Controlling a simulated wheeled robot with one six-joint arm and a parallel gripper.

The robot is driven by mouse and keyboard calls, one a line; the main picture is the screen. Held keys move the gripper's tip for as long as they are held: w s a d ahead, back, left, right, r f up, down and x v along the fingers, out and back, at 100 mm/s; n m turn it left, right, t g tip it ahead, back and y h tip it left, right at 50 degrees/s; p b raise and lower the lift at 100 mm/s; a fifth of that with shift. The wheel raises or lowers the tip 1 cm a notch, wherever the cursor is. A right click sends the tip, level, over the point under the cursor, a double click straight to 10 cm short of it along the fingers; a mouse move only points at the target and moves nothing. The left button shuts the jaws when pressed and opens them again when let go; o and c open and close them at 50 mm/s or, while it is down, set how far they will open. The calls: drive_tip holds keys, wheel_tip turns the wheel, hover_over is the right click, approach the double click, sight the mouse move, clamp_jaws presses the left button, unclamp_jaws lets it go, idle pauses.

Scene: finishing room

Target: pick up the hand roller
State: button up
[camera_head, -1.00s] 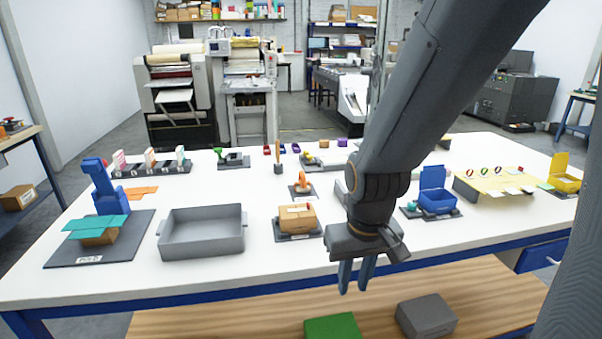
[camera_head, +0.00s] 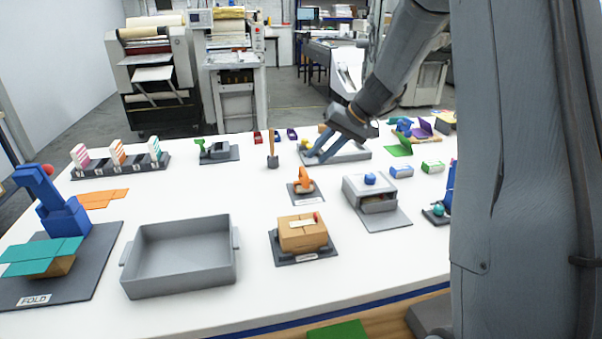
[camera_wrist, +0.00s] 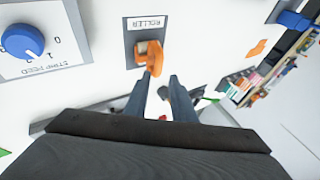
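The hand roller is orange and sits on a small dark plate on the white table (camera_head: 180,199). In the head view the hand roller (camera_head: 304,182) is near the middle of the table. In the wrist view the hand roller (camera_wrist: 153,57) lies on its plate, labelled ROLLER (camera_wrist: 132,28), just ahead of the fingertips. My gripper (camera_head: 310,158) is over the table, behind the roller in the head view, fingers tilted down. The roller appears apart from both fingers.
A grey box with a blue knob (camera_head: 370,179) stands right of the roller. A brown block (camera_head: 303,234) on a dark plate is in front of it. A grey tray (camera_head: 180,288) stands front left. An upright wooden-handled tool (camera_head: 270,143) is behind. White table is bare left of the roller.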

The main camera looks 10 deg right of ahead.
sight(304, 178)
drive_tip(key=shift+p+x, duration=1.45)
drive_tip(key=shift+x, duration=2.1)
drive_tip(key=shift+s+d+f, duration=0.15)
